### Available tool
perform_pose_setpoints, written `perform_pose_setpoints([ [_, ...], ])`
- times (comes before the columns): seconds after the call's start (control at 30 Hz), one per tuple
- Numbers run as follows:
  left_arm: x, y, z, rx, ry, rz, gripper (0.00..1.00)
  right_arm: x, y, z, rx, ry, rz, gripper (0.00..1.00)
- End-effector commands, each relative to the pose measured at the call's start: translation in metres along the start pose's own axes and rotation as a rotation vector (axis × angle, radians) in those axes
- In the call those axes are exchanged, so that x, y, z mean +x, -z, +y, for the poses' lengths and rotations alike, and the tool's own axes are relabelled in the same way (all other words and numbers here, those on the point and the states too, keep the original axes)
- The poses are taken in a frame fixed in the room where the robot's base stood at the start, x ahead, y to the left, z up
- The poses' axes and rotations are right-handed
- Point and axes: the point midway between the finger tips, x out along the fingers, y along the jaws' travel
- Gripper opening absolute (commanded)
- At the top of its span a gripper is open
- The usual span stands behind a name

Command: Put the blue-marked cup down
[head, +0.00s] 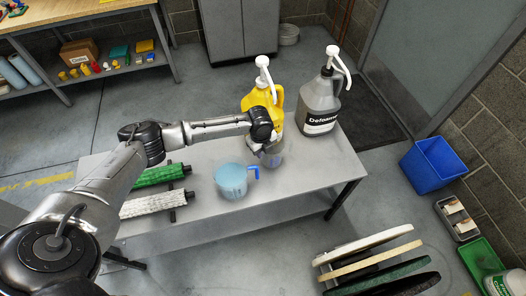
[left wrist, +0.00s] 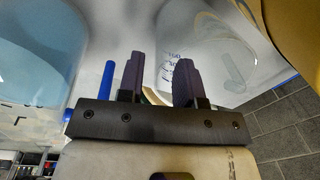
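A cup with blue markings (left wrist: 205,45), clear-walled, stands in front of my left gripper (left wrist: 158,75) in the left wrist view. The two dark purple fingers are apart, with a pale curved strip low between them; whether they press on it I cannot tell. In the head view the left gripper (head: 268,146) is over the bench beside the yellow jug, largely hiding the cup there. A second cup (head: 230,182), with light blue contents and a blue handle, stands to its left; it also shows in the left wrist view (left wrist: 35,50). My right gripper is not in view.
The yellow jug (head: 279,100) with a pump stands just behind the gripper, and a grey pump jug (head: 319,104) is to its right. A green roller pad (head: 158,175) and a white one (head: 150,204) lie on the bench (head: 300,172) at left.

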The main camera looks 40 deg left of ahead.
Motion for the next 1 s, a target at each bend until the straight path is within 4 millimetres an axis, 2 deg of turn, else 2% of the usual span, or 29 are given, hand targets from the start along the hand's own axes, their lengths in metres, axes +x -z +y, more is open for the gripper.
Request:
perform_pose_setpoints([
  [0.03, -0.015, -0.001, -0.001, 0.001, 0.002, -0.001, 0.33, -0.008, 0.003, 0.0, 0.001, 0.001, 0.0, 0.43],
  [0.2, -0.047, 0.0, -0.001, 0.001, 0.003, 0.0, 0.33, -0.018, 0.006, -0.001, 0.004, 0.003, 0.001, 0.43],
  [0.4, -0.076, -0.001, 0.0, 0.0, 0.001, 0.0, 0.33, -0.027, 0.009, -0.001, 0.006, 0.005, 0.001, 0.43],
  [0.53, -0.088, 0.0, -0.001, 0.001, 0.001, 0.0, 0.33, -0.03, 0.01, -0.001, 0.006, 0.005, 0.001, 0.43],
  [0.7, -0.094, 0.0, 0.0, 0.0, 0.0, 0.0, 0.33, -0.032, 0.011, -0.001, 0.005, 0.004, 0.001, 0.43],
  [0.83, -0.092, 0.004, 0.001, 0.0, -0.001, 0.003, 0.33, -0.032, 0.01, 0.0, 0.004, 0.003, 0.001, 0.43],
  [0.93, -0.08, 0.026, 0.006, -0.007, 0.001, 0.015, 0.33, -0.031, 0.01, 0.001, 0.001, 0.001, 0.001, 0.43],
  [1.0, -0.065, 0.054, 0.015, -0.024, 0.007, 0.032, 0.33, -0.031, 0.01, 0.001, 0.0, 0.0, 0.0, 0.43],
])
